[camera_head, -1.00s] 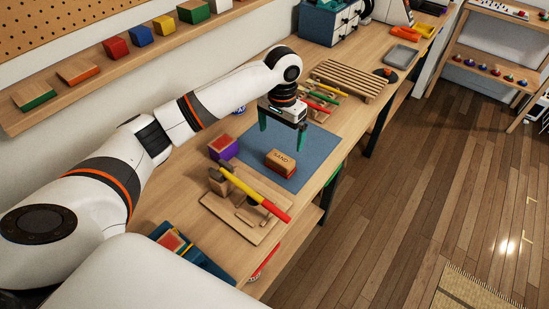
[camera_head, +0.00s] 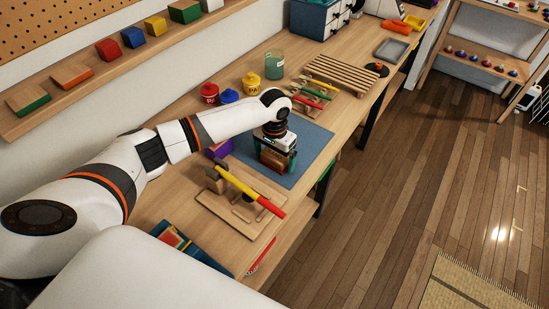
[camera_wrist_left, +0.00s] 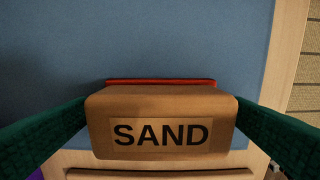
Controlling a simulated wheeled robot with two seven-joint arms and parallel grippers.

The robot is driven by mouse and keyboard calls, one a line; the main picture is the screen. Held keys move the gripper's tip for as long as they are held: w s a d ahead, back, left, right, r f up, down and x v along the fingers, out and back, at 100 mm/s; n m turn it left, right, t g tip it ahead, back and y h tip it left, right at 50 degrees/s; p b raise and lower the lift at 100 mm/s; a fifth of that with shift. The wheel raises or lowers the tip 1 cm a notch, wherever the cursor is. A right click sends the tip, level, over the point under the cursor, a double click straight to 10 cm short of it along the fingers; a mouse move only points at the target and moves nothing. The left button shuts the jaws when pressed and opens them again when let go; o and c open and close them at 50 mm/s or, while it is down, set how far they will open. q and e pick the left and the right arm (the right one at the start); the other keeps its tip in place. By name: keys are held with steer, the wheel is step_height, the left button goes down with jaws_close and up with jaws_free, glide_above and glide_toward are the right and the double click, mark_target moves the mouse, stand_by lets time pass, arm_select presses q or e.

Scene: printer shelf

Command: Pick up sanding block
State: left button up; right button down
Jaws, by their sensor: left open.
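The sanding block (camera_head: 271,160) is a brown block with a red layer, on the blue mat (camera_head: 316,141). In the left wrist view the block (camera_wrist_left: 160,132) shows its "SAND" label, the red layer at its far edge. My left gripper (camera_head: 275,163) is low over the mat at the block. In the wrist view its green fingers (camera_wrist_left: 161,112) stand open, one on each side of the block. The fingertips lie close to the block's ends; I cannot tell whether they touch. In the head view the gripper partly hides the block. My right gripper is not in view.
A wooden board with a hammer (camera_head: 246,187) lies just in front of the mat. A purple box (camera_head: 221,149) sits left of the gripper. Red, blue and yellow pots (camera_head: 251,84) stand behind my arm. A slatted rack (camera_head: 341,73) lies beyond. The mat's right side is clear.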

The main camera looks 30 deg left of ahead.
mark_target(274, 154)
arm_select(q)
steer(key=c, duration=1)
steer(key=shift+r, duration=0.2)
steer(key=shift+c, duration=0.3)
step_height(274, 154, up, 10)
steer(key=shift+f+b, duration=0.1)
steer(key=shift+b, duration=0.55)
